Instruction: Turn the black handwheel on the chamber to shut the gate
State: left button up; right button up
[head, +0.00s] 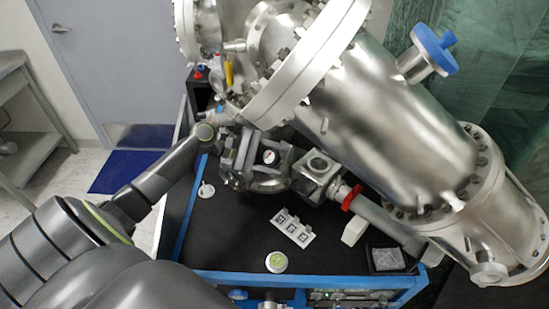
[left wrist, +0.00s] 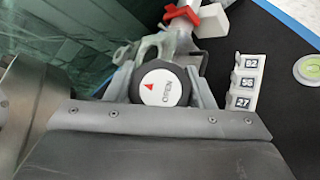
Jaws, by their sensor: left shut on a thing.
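The black handwheel (head: 268,157) has a white round face and sits below the large steel chamber (head: 395,95). In the left wrist view the handwheel (left wrist: 163,86) shows a red arrow and lettering that looks like OPEN, upside down. My left gripper (head: 262,154) reaches in from the left, with one finger on each side of the handwheel, shut on it. Its fingers also flank the wheel in the left wrist view (left wrist: 164,92). The wheel's stem and the gate are hidden. My right gripper is not in view.
A steel cube fitting (head: 318,168) and a red clamp (head: 352,197) lie just right of the gripper. On the black cart top (head: 235,235) are a numbered holder (head: 292,228), a round green-centred level (head: 276,262) and a small tray (head: 372,262).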

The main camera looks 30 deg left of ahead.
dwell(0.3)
pick_arm(q)
jog(key=o, duration=1)
jog(key=shift+c, duration=0.2)
jog(key=shift+s+a, duration=0.15)
jog(key=shift+a, duration=0.1)
jog(key=b+v, duration=0.1)
jog(key=v, duration=1.5)
jog(key=shift+s+a+r+b, duration=0.2)
jog(key=shift+s+a+b, duration=0.1)
jog(key=shift+b, duration=0.1)
